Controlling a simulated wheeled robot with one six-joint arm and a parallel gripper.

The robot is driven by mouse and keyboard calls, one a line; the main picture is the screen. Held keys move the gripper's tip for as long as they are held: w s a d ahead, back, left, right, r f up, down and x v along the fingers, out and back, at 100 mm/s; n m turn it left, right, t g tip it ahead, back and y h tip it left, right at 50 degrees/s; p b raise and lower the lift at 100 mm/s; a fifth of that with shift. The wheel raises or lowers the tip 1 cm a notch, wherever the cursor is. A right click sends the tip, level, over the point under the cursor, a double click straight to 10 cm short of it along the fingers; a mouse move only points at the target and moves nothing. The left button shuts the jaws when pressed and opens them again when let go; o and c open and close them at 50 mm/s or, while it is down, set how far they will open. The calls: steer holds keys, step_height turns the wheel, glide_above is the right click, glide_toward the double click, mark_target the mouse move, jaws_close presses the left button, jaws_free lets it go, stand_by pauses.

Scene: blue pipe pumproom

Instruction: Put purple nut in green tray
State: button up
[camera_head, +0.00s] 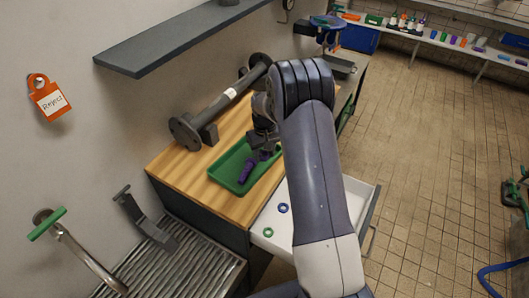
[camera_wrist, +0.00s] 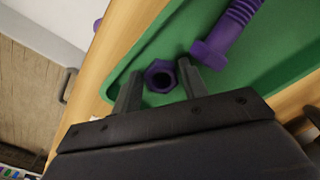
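The purple nut (camera_wrist: 160,76) is between the two fingertips of my gripper (camera_wrist: 159,80) in the wrist view, with its round hole facing the camera. The fingers fit closely against its sides, and my gripper looks shut on it. The green tray (camera_wrist: 129,64) lies behind and around the nut, which is just inside the tray's edge in this view. Whether the nut touches the tray floor is hard to tell. In the head view, my gripper (camera_head: 264,151) is low over the far right part of the green tray (camera_head: 227,165), and my arm hides part of the tray.
A purple bolt (camera_head: 246,172) lies in the tray beside my gripper. An open white drawer (camera_head: 272,219) holds a blue ring (camera_head: 283,208) and a green ring (camera_head: 268,232). A dark flanged pipe (camera_head: 217,108) stands behind the tray on the wooden worktop, under a grey shelf (camera_head: 180,38).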

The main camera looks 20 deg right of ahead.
mark_target(264, 155)
steer(key=shift+r, duration=0.1)
step_height(264, 155, up, 12)
steer(key=b, duration=0.1)
steer(key=shift+b, duration=0.35)
stand_by(0.3)
